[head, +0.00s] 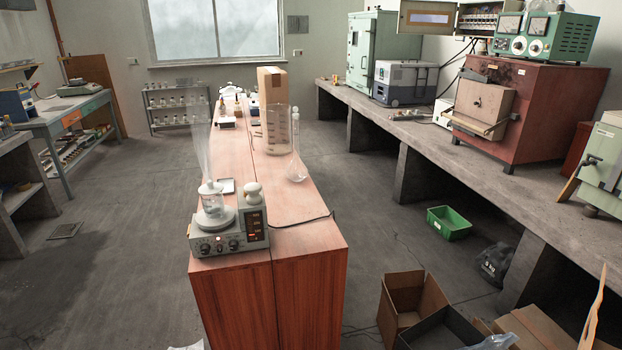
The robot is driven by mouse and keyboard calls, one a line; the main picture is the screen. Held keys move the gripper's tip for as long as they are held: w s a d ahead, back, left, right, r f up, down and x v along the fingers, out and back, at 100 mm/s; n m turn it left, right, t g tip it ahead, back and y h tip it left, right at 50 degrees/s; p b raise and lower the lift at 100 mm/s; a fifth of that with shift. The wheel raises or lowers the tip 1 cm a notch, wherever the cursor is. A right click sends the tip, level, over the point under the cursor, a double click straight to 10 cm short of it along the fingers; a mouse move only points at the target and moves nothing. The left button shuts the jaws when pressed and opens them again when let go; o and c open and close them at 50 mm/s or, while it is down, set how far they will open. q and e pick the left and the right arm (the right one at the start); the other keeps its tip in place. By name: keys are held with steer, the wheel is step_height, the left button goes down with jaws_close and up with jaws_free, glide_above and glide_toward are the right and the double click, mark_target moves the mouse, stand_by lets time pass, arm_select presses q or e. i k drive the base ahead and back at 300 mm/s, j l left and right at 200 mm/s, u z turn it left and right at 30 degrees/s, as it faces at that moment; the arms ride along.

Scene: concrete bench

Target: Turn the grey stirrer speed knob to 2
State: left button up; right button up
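A grey hotplate stirrer (248,238) stands at the near end of the wooden bench. Its sloped front panel carries small dark round knobs, one at the left (205,249) and one towards the middle (234,245). A lit display panel is at its right. Which knob is the grey stirrer speed knob, its pointer and its scale numbers are too small to tell. Neither of my grippers is in view.
A white rounded object (253,192) sits behind the stirrer's right side. A glass flask (297,165), a large clear cylinder (277,130) and a cardboard box (271,84) stand farther back. A black cable runs right from the stirrer. Open cartons (405,297) lie on the floor at right.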

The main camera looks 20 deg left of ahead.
mark_target(205, 248)
steer(key=u, duration=1.25)
